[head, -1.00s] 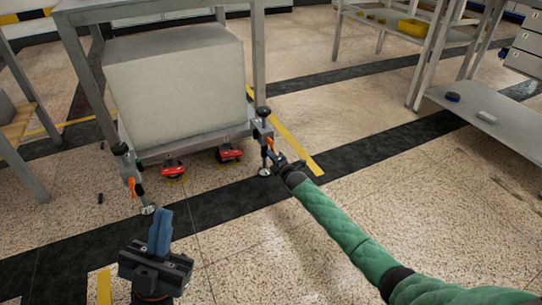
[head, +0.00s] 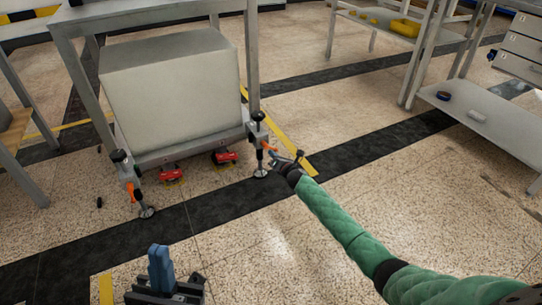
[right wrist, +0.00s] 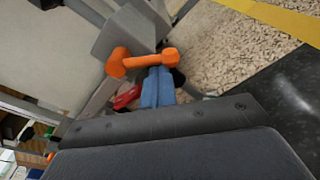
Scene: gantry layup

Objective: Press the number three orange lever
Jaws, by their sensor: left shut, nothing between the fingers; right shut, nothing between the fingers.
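An orange lever (head: 269,148) sits on the right front leg of the grey gantry frame (head: 252,60). A second orange lever (head: 130,192) is on the left front leg. No lever number is readable. My right gripper (head: 291,158) is shut and empty, close beside the right-hand lever. In the right wrist view, the blue fingertips (right wrist: 159,72) reach up to the orange lever (right wrist: 140,61) and overlap its shaft; I cannot tell whether they touch. My left gripper (head: 160,255) is shut, empty and upright at the bottom, well short of the gantry.
A large grey block (head: 170,85) sits in the gantry above two red caster pedals (head: 171,175) (head: 225,158). A levelling foot (head: 147,211) stands under the left leg. A grey shelf (head: 485,118) is at the right. The speckled floor between is clear.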

